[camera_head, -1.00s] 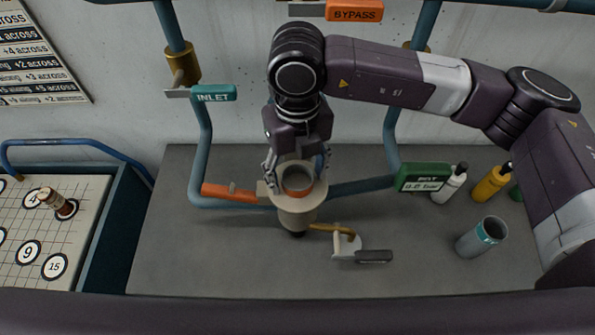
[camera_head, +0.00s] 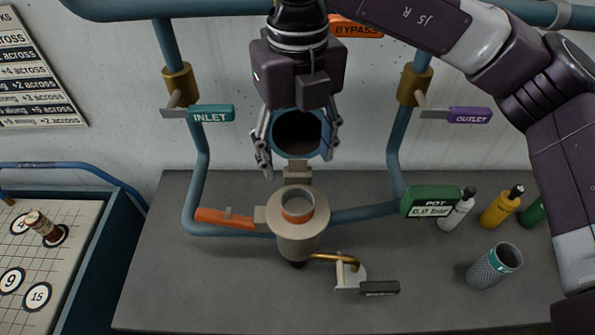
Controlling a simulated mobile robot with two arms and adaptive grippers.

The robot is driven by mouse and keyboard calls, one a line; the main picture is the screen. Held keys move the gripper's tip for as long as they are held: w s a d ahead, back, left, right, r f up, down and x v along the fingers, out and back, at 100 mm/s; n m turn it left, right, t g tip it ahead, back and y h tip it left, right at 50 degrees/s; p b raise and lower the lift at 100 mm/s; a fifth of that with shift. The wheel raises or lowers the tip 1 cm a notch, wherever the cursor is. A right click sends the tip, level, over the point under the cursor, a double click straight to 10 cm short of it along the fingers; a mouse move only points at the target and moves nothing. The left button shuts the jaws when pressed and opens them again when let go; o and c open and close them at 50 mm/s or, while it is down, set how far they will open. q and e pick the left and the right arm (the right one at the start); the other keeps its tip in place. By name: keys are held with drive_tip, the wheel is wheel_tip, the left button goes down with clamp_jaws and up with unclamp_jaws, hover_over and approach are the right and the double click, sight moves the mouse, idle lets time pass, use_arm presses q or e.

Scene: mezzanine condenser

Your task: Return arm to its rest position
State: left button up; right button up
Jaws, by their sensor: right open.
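My right gripper (camera_head: 298,150) is open above and behind the beige pot (camera_head: 298,236), with its fingers pointing down. A blue ring with a dark opening (camera_head: 298,157) shows between the fingers. I cannot tell whether the fingers touch it or it is behind them. My right arm comes in from the right and bends across the top of the view. The pot is upright and open at the top, with an orange band inside. My left gripper is not in view.
Blue pipes carry an orange handle (camera_head: 225,218), a teal INLET handle (camera_head: 210,113), and a purple OUTLET handle (camera_head: 470,115). A green gauge (camera_head: 431,201) reads 0.0 bar. A mesh cylinder (camera_head: 493,266) and bottles stand right. A numbered board (camera_head: 30,270) is left.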

drive_tip(key=shift+r, duration=0.2)
drive_tip(key=shift+r, duration=0.1)
